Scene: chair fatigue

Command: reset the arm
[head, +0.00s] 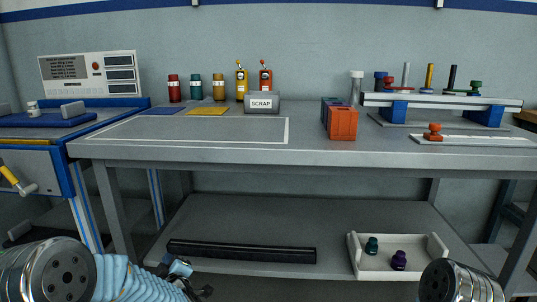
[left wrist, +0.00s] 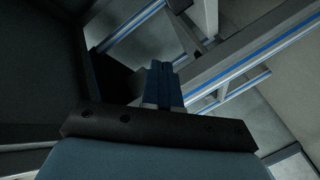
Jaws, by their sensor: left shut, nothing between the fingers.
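My left gripper (head: 178,268) shows low at the left of the head view, beyond a light-blue ribbed section of my arm. It is in front of the bench, below the benchtop and near the lower shelf's left front. In the left wrist view its blue fingers (left wrist: 165,84) are together with nothing between them. Of my right arm, only a round metal joint shows at the bottom right of the head view; its gripper is out of view.
The grey workbench (head: 300,154) spans the view, with a scrap box (head: 264,103), bottles, an orange bin (head: 343,124) and a peg fixture (head: 442,101) on top. Its lower shelf (head: 290,225) holds a black bar (head: 240,251) and a white tray (head: 398,273). A blue-edged machine (head: 62,170) stands left.

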